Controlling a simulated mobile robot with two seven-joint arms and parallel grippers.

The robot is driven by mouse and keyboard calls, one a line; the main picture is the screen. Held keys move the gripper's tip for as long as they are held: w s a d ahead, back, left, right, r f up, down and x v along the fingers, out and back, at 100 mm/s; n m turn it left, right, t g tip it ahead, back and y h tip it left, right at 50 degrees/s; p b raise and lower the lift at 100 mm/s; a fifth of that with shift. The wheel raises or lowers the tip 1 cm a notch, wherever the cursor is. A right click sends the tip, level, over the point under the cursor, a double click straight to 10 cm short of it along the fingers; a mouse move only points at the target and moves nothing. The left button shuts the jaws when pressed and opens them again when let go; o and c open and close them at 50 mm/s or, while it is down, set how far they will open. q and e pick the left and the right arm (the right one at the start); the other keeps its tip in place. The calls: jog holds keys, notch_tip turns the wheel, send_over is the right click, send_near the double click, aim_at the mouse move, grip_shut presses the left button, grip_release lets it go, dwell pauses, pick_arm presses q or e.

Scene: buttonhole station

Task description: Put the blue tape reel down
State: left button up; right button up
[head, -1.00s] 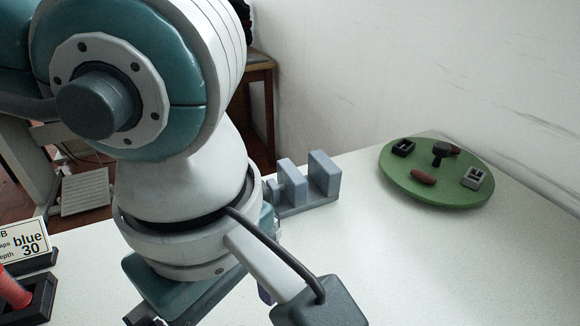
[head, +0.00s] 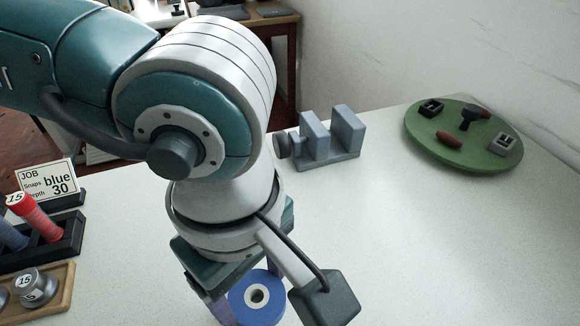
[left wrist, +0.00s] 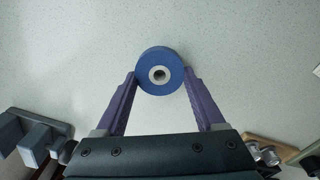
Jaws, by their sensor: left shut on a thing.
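The blue tape reel (head: 266,298) is a blue disc with a pale hub and a dark centre hole. It shows below my left arm in the head view, partly hidden by the gripper. In the left wrist view the reel (left wrist: 160,71) sits between the two purple fingertips of my left gripper (left wrist: 160,80), which touch its sides. The gripper is shut on it. The white tabletop lies beneath it; I cannot tell whether the reel touches the table. My right gripper is in neither view.
A grey vise-like block (head: 330,140) stands behind the arm. A green round tray (head: 430,150) with small parts is at the right. The table's middle right is clear.

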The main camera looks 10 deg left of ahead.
pick_arm(q)
jog(key=c, duration=0.6)
